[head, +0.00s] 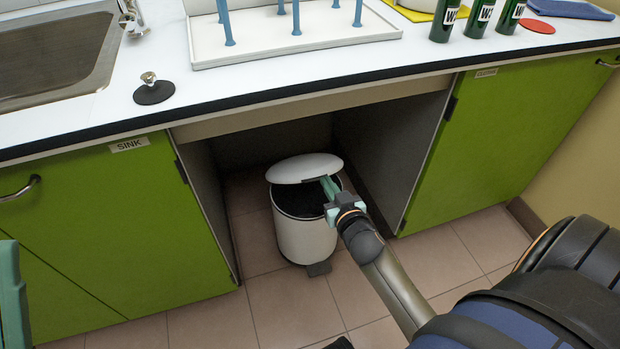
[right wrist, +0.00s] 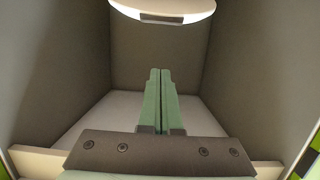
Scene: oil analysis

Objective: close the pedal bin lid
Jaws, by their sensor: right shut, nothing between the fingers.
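The white pedal bin (head: 302,236) stands on the tiled floor in the open bay under the counter. Its lid (head: 304,168) is raised and tilted over the dark opening, with a dark tab at its front edge. The lid also shows at the top of the right wrist view (right wrist: 165,8). The pedal (head: 318,268) is at the bin's front foot. My right gripper (head: 327,182) is shut and empty, with its fingertips at the lid's front edge; I cannot tell whether they touch it.
Green cabinets stand left (head: 130,225) and right (head: 510,140) of the bay, and the counter edge (head: 270,104) runs above it. A sink (head: 60,55), a white rack tray (head: 300,45) and green bottles (head: 446,20) are on the counter. Floor in front of the bin is clear.

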